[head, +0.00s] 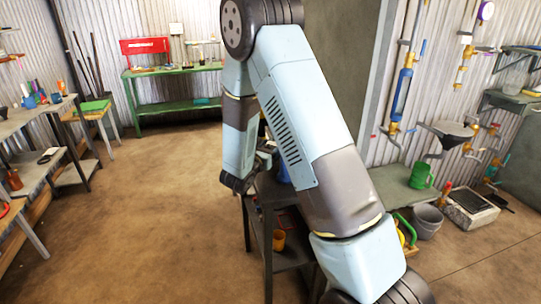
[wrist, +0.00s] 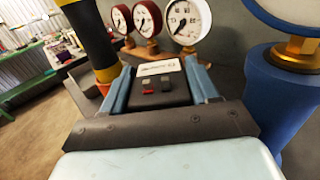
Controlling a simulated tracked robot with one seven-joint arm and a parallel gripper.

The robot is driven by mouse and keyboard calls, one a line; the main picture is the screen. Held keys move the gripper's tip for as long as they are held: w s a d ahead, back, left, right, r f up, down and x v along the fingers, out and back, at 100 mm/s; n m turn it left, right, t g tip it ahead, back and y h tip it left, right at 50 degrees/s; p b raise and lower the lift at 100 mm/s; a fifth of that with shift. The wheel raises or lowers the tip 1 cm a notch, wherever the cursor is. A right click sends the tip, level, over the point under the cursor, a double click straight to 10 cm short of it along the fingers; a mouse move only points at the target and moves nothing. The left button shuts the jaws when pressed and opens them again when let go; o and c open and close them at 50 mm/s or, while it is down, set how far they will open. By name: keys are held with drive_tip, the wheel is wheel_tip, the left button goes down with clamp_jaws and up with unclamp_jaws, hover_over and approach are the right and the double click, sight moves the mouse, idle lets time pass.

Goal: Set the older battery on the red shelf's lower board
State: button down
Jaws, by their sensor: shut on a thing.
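In the wrist view, my gripper (wrist: 159,70) has its two pale blue fingers closed on both sides of a black battery (wrist: 158,92). The battery has a white label on its far part and a red and a grey terminal on top. The label's print is too small to read, so I cannot tell its age. In the head view, my arm hides most of the gripper and the battery. I cannot make out the red shelf's lower board; a red panel (head: 145,46) stands on the green bench at the back.
Three gauges (wrist: 188,20) stand just beyond the battery. A blue pipe (wrist: 285,95) is close on the right and a yellow-black post (wrist: 92,40) on the left. A dark cart (head: 268,190) stands below my arm. The floor (head: 165,200) left of it is clear.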

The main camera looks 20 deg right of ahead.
sight(271, 145)
wheel_tip(271, 145, up, 25)
idle(0.4)
drive_tip(key=shift+s, duration=0.1)
